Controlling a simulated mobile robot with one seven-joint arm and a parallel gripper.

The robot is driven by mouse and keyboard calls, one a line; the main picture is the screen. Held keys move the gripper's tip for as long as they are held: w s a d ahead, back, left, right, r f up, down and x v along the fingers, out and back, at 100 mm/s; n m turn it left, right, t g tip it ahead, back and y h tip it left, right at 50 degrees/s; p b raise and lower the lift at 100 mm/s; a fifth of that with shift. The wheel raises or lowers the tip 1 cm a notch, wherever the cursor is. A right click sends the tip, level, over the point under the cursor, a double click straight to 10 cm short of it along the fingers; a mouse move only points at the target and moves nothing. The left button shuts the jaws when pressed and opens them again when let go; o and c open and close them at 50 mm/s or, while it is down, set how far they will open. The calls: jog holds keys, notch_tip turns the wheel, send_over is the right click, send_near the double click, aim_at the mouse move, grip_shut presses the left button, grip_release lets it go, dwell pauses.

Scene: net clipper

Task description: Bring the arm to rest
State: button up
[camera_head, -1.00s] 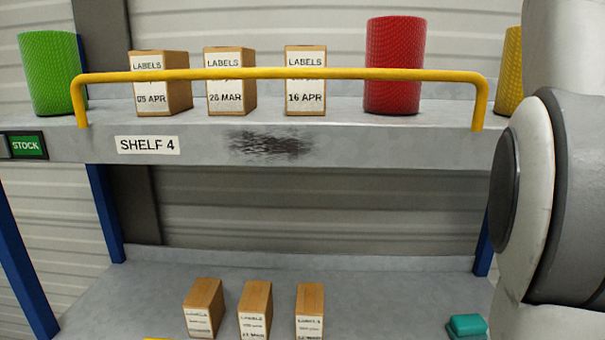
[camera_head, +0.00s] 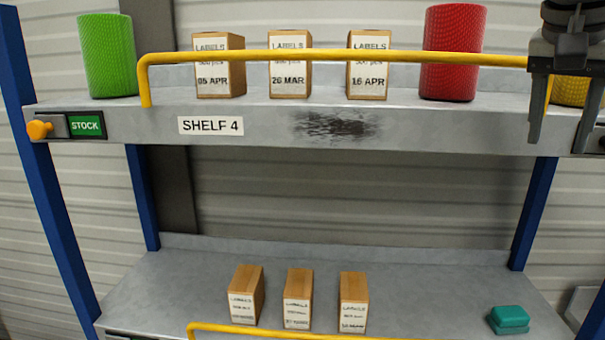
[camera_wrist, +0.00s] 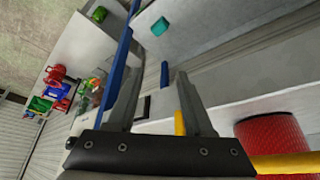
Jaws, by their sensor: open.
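My gripper (camera_head: 564,138) hangs at the upper right of the head view, fingers down, in front of the right end of the upper shelf. Its two fingers are apart with nothing between them. In the wrist view my gripper (camera_wrist: 160,95) is also open and empty. Part of the yellow rail and a yellow roll (camera_head: 570,91) are partly hidden behind it. No part of my gripper visibly holds anything.
The upper shelf (camera_head: 270,128) has a yellow rail (camera_head: 330,57), a green roll (camera_head: 107,56), three label boxes (camera_head: 288,66) and a red roll (camera_head: 452,52). The lower shelf (camera_head: 430,290) holds three more boxes (camera_head: 298,298) and a teal block (camera_head: 508,319).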

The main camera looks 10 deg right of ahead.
jog(key=s+a+f+n+t+y+b, duration=0.1)
jog(key=s+a+f+n, duration=0.1)
jog(key=a+f, duration=0.5)
jog(key=s+a+f+n+y+b, duration=0.1)
jog(key=a+f+n, duration=0.4)
jog(key=f, duration=0.9)
jog(key=s+a+f+n+t+y+b, duration=0.1)
jog(key=s+a+f+n+y+b, duration=0.1)
jog(key=a+f, duration=0.9)
jog(key=shift+s+f+n+t+b, duration=0.35)
jog(key=shift+s+n, duration=0.45)
jog(key=shift+n, duration=0.3)
jog(key=shift+d, duration=0.2)
